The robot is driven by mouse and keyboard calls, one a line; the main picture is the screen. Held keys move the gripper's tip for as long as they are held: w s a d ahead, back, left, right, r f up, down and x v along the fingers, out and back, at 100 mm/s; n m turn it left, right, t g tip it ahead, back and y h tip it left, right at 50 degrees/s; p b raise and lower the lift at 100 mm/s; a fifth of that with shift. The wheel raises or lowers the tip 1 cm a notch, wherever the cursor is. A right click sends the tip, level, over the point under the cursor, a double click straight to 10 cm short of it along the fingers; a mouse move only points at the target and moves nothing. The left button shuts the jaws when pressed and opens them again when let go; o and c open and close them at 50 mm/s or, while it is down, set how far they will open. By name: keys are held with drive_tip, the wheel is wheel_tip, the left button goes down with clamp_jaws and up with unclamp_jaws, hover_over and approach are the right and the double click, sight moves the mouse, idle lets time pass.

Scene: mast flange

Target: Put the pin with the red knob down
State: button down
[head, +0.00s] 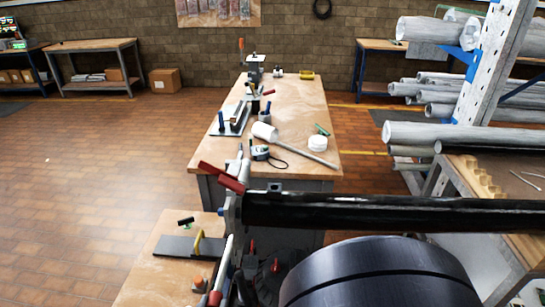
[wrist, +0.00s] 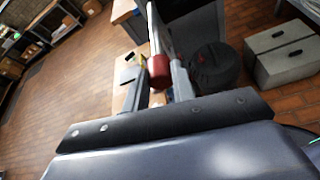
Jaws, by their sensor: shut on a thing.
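In the wrist view, my gripper (wrist: 160,76) shows its two grey fingers on either side of a dark red knob (wrist: 159,70). A pale metal shaft (wrist: 152,28) runs from the knob toward the top of the picture and passes out of it. My gripper is shut on this pin with the red knob. The floor and a low table show well beyond the pin, so it is held in the air. In the head view, dark red parts (head: 232,184) show near the left end of a black tube. I cannot tell there which belongs to the pin.
A low wooden table (head: 150,262) at lower left carries a grey plate with a yellow handle (head: 197,243). The long workbench (head: 300,100) holds tools, a mallet (head: 265,131) and a white tub (head: 318,143). Pipes fill the right rack. Grey crates (wrist: 285,45) stand on the floor.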

drive_tip(key=w+d+m+h, duration=0.1)
drive_tip(key=w+d, duration=0.3)
drive_tip(key=w, duration=0.5)
drive_tip(key=w+d+m+h, duration=0.1)
drive_tip(key=w+d, duration=0.4)
drive_tip(key=w, duration=0.4)
drive_tip(key=w+d+f, duration=0.1)
drive_tip(key=w+d, duration=0.3)
drive_tip(key=d, duration=0.5)
drive_tip(key=w+d+f+m+h, duration=0.1)
drive_tip(key=w+d, duration=0.4)
drive_tip(key=d, duration=0.3)
drive_tip(key=shift+d+f+g+h, duration=0.2)
drive_tip(key=shift+d+g+h, duration=0.1)
drive_tip(key=shift+d, duration=0.1)
drive_tip(key=shift+s+a, duration=0.1)
